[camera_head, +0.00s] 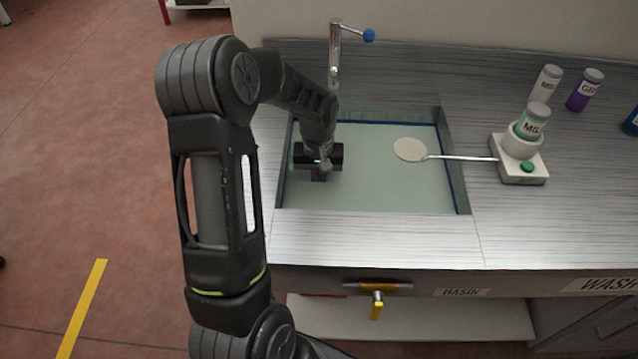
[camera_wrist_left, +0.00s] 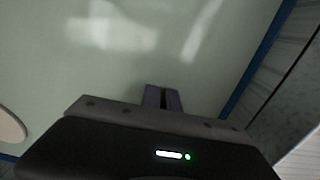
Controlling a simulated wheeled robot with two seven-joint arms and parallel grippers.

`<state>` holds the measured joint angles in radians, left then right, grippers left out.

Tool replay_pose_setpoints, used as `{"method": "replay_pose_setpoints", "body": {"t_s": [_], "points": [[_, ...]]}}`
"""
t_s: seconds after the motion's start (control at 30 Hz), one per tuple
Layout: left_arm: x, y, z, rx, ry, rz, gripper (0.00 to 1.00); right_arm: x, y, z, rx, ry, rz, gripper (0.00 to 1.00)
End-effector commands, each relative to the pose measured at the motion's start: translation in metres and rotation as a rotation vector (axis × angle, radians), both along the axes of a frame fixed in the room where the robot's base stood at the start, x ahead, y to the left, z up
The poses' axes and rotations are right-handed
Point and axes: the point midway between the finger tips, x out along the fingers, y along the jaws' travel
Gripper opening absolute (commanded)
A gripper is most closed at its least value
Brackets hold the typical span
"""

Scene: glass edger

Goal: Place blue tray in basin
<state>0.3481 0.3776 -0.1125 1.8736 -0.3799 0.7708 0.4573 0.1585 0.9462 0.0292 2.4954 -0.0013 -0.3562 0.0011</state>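The basin (camera_head: 280,178) is a rectangular recess in the grey counter with a pale green floor. A thin blue edge (camera_head: 462,190) runs along its back and right sides, and also shows in the left wrist view (camera_wrist_left: 252,78). I cannot tell whether this is the blue tray's rim or basin lining; no separate blue tray shows. My left gripper (camera_head: 318,176) points down over the left part of the basin. Its fingers (camera_wrist_left: 162,98) are together with nothing visible between them. I cannot tell whether their tips touch the floor. My right gripper is out of view.
A tap (camera_head: 334,55) with a blue knob stands behind the basin. A pale disc (camera_head: 410,150) on a rod reaches over it from a white device (camera_head: 520,172) holding a green-labelled bottle. Several bottles stand at right. A yellow-handled valve (camera_head: 377,300) is below the front edge.

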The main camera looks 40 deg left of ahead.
Motion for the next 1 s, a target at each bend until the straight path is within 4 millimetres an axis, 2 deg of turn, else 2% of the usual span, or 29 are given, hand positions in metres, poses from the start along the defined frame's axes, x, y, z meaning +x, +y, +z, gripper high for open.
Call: {"method": "replay_pose_setpoints", "body": {"t_s": [0.03,0.3,0.67,0.87,1.0], "points": [[0.000,0.000,-0.002,0.000,0.000,0.000,0.05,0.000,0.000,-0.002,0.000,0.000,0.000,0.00],[0.000,0.000,-0.001,0.000,0.000,0.000,0.26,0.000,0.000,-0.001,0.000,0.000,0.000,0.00],[0.000,0.000,0.005,0.001,-0.001,0.000,0.26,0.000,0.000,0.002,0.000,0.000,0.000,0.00],[0.001,0.001,0.030,0.001,-0.005,0.001,0.26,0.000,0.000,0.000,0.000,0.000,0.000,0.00],[0.001,0.001,0.059,0.001,-0.007,0.000,0.26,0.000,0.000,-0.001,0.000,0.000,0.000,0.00]]}}
